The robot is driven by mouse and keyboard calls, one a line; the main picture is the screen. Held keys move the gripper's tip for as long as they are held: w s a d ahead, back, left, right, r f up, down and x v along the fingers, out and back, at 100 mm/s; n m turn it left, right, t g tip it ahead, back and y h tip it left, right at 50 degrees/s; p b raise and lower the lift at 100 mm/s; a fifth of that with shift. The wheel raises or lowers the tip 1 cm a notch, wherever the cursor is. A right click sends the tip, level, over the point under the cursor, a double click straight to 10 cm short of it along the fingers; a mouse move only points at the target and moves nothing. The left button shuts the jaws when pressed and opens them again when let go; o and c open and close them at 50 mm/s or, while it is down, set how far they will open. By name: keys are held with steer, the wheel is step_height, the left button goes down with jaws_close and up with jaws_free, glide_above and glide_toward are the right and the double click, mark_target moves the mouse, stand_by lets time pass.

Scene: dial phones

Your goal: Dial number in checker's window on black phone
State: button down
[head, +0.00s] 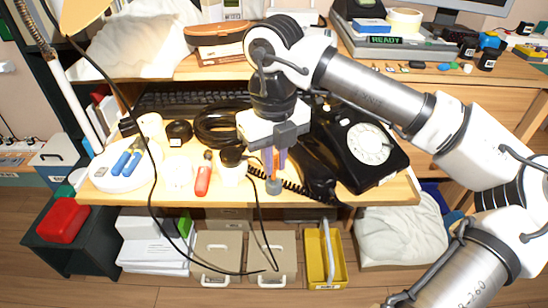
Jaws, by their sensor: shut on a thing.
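The black phone (391,170) with a white rotary dial (366,144) sits at the right of the wooden desk. Its black handset (314,172) lies to the left of the body, near the desk's front edge. The checker (412,49) is a grey box on the back shelf; its green window (386,41) reads "READY", with no number legible. My gripper (273,174) points down left of the handset. It is shut on a small grey thing (273,187) near the front edge; its full shape is hard to make out.
A coiled black cord (296,187) runs along the front edge toward the handset. A black lamp cable hangs across the left front.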

steer(key=shift+f+b, duration=1.2)
steer(key=shift+f, duration=0.1)
steer(key=c, duration=1.3)
jaws_free()
steer(key=shift+c, duration=0.2)
step_height(320, 180, up, 14)
steer(key=p, duration=0.3)
steer(key=shift+p, duration=0.35)
steer(key=shift+f, duration=0.1)
